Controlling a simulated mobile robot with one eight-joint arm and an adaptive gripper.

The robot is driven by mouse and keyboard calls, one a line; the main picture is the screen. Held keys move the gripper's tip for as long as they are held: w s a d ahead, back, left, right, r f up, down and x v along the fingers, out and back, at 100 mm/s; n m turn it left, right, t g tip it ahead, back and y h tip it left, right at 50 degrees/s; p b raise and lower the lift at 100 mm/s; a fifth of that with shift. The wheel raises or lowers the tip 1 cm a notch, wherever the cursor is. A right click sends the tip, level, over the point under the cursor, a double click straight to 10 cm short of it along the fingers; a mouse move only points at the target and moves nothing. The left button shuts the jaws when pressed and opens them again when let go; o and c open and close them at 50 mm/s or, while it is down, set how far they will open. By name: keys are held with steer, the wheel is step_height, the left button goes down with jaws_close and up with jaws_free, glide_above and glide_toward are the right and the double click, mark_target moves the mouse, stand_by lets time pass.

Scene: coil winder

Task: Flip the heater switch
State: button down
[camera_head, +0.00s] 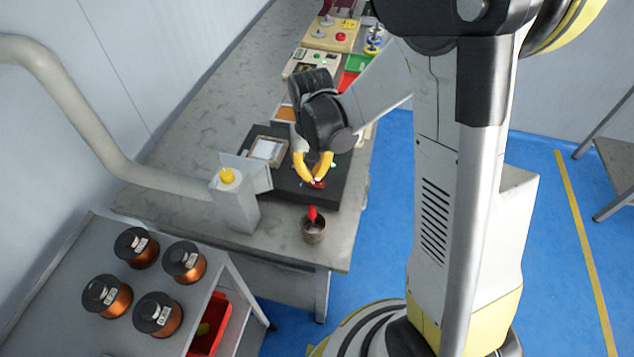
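A dark, low box (284,185), which looks like the heater unit, lies on the grey workbench. A small red part (319,185), perhaps its switch, shows on its top near the front right; which way it is set is too small to tell. A small green part (333,165) shows just behind it. My gripper (315,180) points down over the box with its two yellow fingers brought together at the tips. The tips are right at the red part and partly hide it. I cannot tell whether they touch it. Nothing shows between the fingers.
A small pot (313,232) with a red-handled tool stands at the bench's front. A grey fume duct (150,177) ends in a hood with a yellow knob (227,175), left of the box. Copper spools (158,313) stand on a shelf at lower left. Other devices (330,35) line the bench behind.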

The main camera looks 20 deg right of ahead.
mark_target(313, 182)
steer(key=shift+f+b, duration=1)
steer(key=shift+f, duration=0.2)
stand_by(0.4)
step_height(313, 182, up, 7)
steer(key=p, duration=0.5)
stand_by(0.7)
steer(key=shift+s+r, duration=0.1)
steer(key=shift+r, duration=0.25)
steer(key=s+r+n+t+b, duration=0.1)
steer(key=s+r+t+b, duration=0.1)
steer(key=s+r+t, duration=0.5)
steer(key=v, duration=0.8)
steer(key=shift+s, duration=0.5)
